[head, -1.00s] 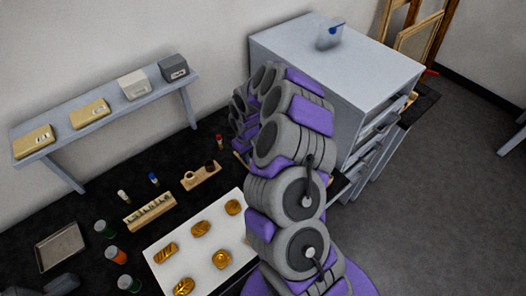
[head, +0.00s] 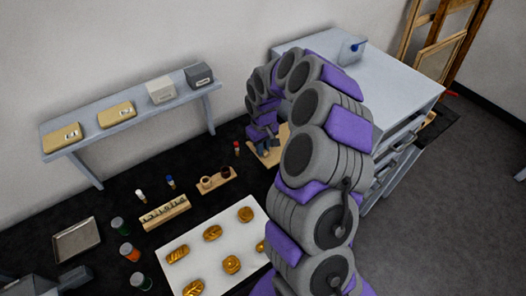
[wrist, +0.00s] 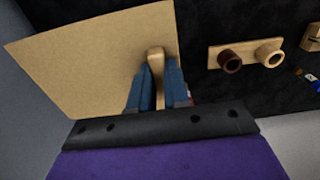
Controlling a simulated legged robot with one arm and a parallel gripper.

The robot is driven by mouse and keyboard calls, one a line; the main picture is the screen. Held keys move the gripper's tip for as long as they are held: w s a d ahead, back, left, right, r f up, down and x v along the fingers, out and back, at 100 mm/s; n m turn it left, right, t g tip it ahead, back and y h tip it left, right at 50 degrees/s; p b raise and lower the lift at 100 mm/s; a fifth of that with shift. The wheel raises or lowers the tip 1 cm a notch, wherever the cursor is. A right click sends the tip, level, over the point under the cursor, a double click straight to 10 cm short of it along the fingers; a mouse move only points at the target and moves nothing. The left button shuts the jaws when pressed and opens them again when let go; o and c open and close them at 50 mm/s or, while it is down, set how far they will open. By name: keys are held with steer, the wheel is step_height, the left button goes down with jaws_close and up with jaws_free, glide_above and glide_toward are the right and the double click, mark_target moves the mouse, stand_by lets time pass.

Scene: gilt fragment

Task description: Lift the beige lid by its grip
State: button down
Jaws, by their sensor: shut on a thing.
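The beige lid (wrist: 85,60) is a flat, broad panel that fills the upper left of the wrist view. Its narrow wooden grip (wrist: 155,62) stands between the two blue fingers of my gripper (wrist: 154,88). The fingers are shut on the grip from both sides. In the head view, part of the lid (head: 283,143) shows beyond the black table's middle, and my gripper (head: 266,150) is at its near left. My arm hides the rest of the lid. I cannot tell whether the lid is touching what lies beneath it.
A small wooden holder with two cups (head: 215,180) stands left of the lid, close to a red-capped vial (head: 237,148). A white board (head: 215,235) with gilt pieces lies nearer. A grey cabinet (head: 400,85) rises at the right. A wall shelf (head: 130,120) holds several boxes.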

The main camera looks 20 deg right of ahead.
steer(key=shift+r, duration=0.55)
steer(key=shift+d+r+p, duration=0.2)
steer(key=shift+r+p, duration=0.2)
steer(key=shift+r, duration=0.35)
steer(key=shift+d+r+p, duration=0.2)
steer(key=shift+r+p, duration=0.15)
steer(key=shift+r, duration=0.7)
steer(key=shift+a+r, duration=0.15)
steer(key=shift+r, duration=0.05)
steer(key=shift+a, duration=0.1)
